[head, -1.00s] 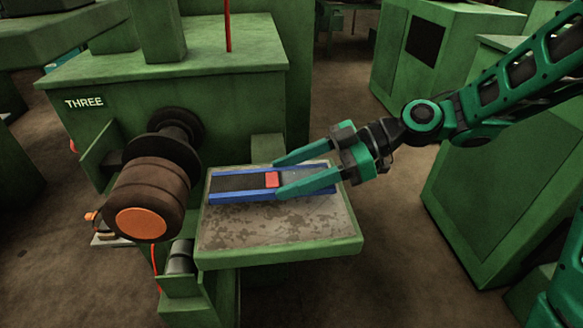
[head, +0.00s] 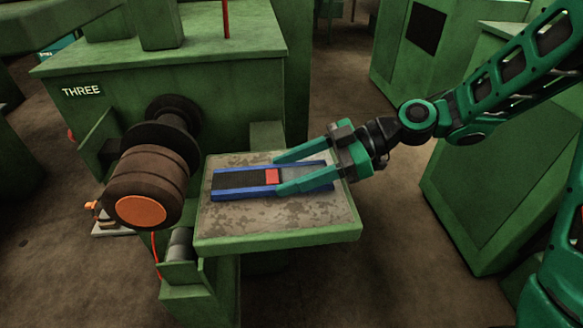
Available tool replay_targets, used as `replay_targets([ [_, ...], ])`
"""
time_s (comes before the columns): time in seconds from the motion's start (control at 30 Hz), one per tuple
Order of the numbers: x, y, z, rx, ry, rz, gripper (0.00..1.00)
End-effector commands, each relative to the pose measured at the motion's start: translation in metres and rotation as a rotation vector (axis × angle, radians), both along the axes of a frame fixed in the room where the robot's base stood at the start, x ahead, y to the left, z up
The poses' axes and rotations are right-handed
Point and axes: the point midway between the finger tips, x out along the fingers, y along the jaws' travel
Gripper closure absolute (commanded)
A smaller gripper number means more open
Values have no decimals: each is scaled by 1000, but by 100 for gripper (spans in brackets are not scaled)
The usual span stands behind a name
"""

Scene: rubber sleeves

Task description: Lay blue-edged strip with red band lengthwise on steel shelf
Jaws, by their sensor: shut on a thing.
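The blue-edged strip (head: 240,180) has a dark middle, a grey right part and a red band (head: 272,176). It lies lengthwise left to right over the worn steel shelf (head: 270,220), nearer its back edge. My gripper (head: 275,175) reaches in from the right, its two green fingers shut on the strip's long edges beside the red band. The strip looks flat and very close to the shelf; I cannot tell whether it touches. The fingers hide part of its right half.
A brown roller with an orange end (head: 142,208) stands just left of the shelf. The green machine marked THREE (head: 180,85) rises behind. A green cabinet (head: 500,170) stands on the right. The front of the shelf is bare.

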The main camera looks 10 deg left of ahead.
Motion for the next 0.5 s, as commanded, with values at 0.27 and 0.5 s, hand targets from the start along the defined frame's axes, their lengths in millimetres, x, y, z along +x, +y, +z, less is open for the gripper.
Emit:
replay_targets([
  [0.27, 0, 0, 0, 0, 0, 0, 24],
  [0.5, 1, -2, 1, 0, 0, 0, 24],
])
